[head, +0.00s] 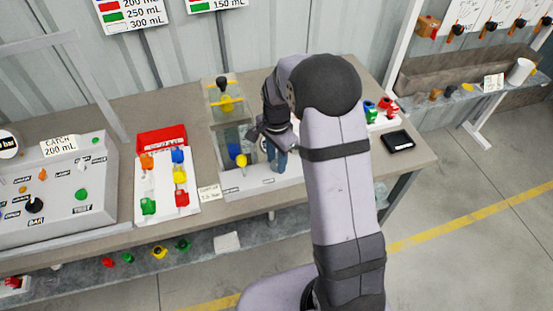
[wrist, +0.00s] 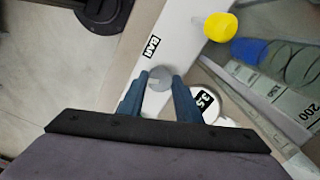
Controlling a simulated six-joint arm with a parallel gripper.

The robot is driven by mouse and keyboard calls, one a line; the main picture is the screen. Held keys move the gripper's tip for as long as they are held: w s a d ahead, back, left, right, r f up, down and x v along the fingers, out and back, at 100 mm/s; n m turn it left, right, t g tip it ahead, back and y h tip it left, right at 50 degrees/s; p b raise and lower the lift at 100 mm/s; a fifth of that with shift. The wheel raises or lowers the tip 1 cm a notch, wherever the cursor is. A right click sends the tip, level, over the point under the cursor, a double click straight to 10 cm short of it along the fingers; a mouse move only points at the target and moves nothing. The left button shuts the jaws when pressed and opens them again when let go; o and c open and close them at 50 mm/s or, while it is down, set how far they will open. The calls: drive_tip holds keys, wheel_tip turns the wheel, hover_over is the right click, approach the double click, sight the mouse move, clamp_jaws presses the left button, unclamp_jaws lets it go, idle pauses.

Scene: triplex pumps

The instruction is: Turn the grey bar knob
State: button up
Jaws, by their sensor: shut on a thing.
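The grey bar knob (wrist: 158,83) is a small round grey knob on a white panel (wrist: 180,40), beside a black BAR label, in the wrist view. My gripper (wrist: 159,79) has its two blue fingers on either side of the knob and is shut on it. In the head view my gripper (head: 277,160) reaches down to the right part of the pump station on the bench. The knob is hidden there behind my gripper and arm. A round white gauge (wrist: 207,106) reading 3.5 lies just right of the fingers in the wrist view.
A yellow knob (wrist: 220,26) and a blue fitting with a clear cylinder (wrist: 300,65) stand close by. In the head view, a panel of coloured knobs (head: 152,212) and a red bin (head: 162,141) are to the left. A black tray (head: 397,141) lies to the right.

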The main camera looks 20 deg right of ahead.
drive_tip(key=n, duration=0.4)
drive_tip(key=shift+n, duration=0.3)
drive_tip(key=n, duration=0.3)
drive_tip(key=shift+n, duration=0.3)
drive_tip(key=n, duration=0.8)
drive_tip(key=shift+p, duration=0.3)
drive_tip(key=n, duration=0.4)
drive_tip(key=shift+n, duration=0.3)
drive_tip(key=n, duration=0.3)
drive_tip(key=shift+n, duration=0.4)
drive_tip(key=n, duration=0.3)
drive_tip(key=shift+n, duration=2)
